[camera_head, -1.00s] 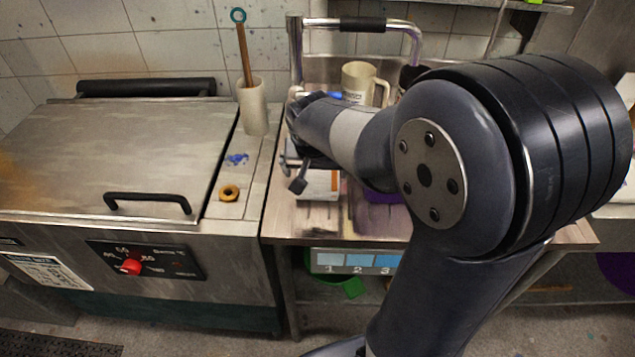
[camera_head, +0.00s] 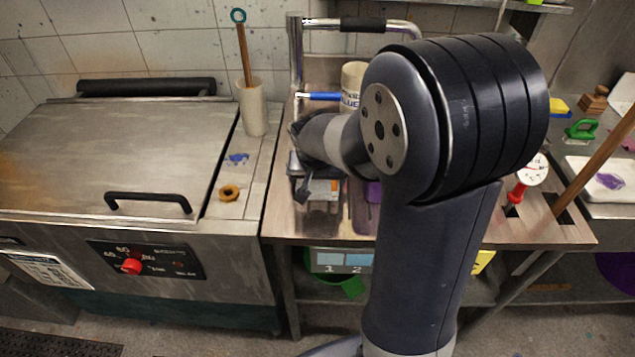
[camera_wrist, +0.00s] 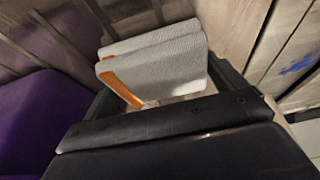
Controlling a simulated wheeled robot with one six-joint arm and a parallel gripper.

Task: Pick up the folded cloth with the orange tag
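The folded cloth (camera_wrist: 165,62) is pale grey-white and ribbed, with an orange tag (camera_wrist: 122,90) on its left side in the wrist view. In the head view only a small part of it and its orange tag (camera_head: 334,186) show below my gripper (camera_head: 303,188). In the wrist view my gripper (camera_wrist: 160,95) looks open, with dark fingers apart on either side of the cloth's near part. I cannot tell whether they touch it. The gripper body hides the cloth's nearest part.
A purple thing (camera_wrist: 35,115) lies left of the cloth in the wrist view. A lettered mug (camera_head: 352,82) and a blue-handled tool (camera_head: 318,96) are behind my wrist.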

